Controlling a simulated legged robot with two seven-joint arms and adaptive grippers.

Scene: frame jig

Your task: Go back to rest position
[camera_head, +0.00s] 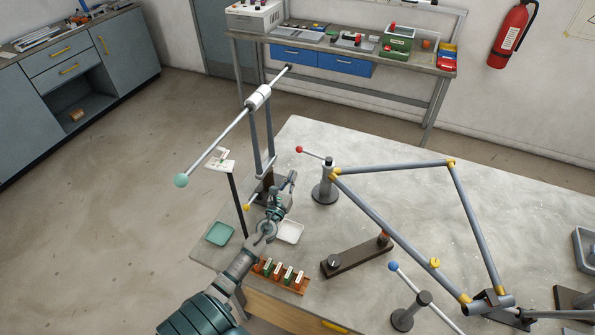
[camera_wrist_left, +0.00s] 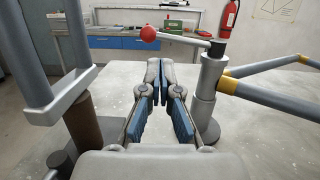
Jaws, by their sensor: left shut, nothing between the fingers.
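My left gripper (camera_head: 291,178) is over the back left part of the grey table (camera_head: 400,150), shut and empty. In the left wrist view its blue-padded fingers (camera_wrist_left: 157,85) meet with nothing between them. It is between a grey fork-shaped stand (camera_head: 257,140) on its left and a clamp post (camera_head: 325,188) with a red-ball lever (camera_head: 299,150) on its right, apart from both. The left arm comes in from the lower left over the table's front edge. My right gripper does not show in either view.
A bike frame of grey tubes (camera_head: 399,166) with yellow joints is held at the right. A long rod with a green ball (camera_head: 181,180) rises at the left. A white tray (camera_head: 290,231), a green tray (camera_head: 220,233) and a block rack (camera_head: 281,276) lie near my left arm.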

